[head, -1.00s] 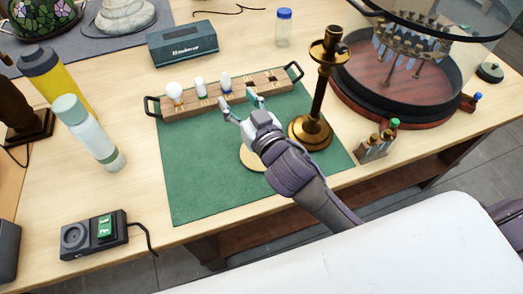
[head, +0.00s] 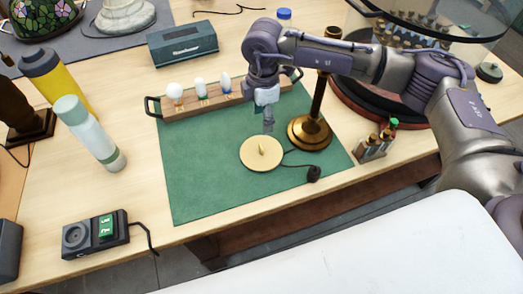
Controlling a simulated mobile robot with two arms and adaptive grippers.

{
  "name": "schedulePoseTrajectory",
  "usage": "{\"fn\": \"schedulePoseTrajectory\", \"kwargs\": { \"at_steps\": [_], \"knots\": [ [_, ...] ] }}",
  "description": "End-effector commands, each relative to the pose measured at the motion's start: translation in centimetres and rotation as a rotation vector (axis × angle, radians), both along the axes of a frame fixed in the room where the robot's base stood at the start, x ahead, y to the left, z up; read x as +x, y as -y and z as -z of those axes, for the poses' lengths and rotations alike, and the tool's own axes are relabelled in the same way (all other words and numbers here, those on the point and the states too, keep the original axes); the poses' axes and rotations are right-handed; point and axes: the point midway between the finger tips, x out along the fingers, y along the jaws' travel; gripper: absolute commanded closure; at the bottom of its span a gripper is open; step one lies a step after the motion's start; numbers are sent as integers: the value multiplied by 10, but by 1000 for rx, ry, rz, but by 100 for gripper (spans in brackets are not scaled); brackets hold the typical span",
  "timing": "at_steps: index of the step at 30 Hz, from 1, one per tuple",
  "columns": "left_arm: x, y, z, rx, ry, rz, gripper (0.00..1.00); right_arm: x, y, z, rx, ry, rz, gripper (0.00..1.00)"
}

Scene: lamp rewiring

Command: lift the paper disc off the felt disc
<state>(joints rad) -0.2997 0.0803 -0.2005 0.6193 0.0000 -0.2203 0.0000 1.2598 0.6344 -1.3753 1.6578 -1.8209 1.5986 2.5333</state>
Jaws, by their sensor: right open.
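A flat, pale cream disc (head: 247,156), which looks like the paper disc, lies on the green mat (head: 210,190). A small yellowish tab (head: 263,147) stands up from its middle. No separate felt disc shows; I cannot tell whether one is hidden beneath. My right gripper (head: 268,126) points down just behind the disc's far edge. It appears above the mat, open and empty, apart from the disc. My left gripper is not in view.
A brass lamp stem (head: 309,131) stands right of the disc. A black cord with a plug (head: 314,174) lies beside it. A wooden bulb rack (head: 190,105) is behind. The mat's front left is clear.

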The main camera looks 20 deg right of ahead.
Motion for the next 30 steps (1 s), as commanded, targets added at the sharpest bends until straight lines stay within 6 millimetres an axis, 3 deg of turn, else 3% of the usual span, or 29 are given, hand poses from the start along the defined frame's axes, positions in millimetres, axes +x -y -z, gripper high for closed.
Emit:
{"fn": "schedulePoseTrajectory", "kwargs": {
  "at_steps": [10, 17, 23, 30],
  "knots": [
    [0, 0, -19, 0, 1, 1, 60, -1, 0, 63, -3, -6, 1, 42],
    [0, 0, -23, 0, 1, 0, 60, -1, -1, 81, -1, -4, -1, 42],
    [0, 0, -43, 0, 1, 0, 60, -2, -4, 106, -1, -5, -1, 42],
    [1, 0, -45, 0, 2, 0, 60, -2, -5, 131, 1, -3, -1, 42]
  ]
}}
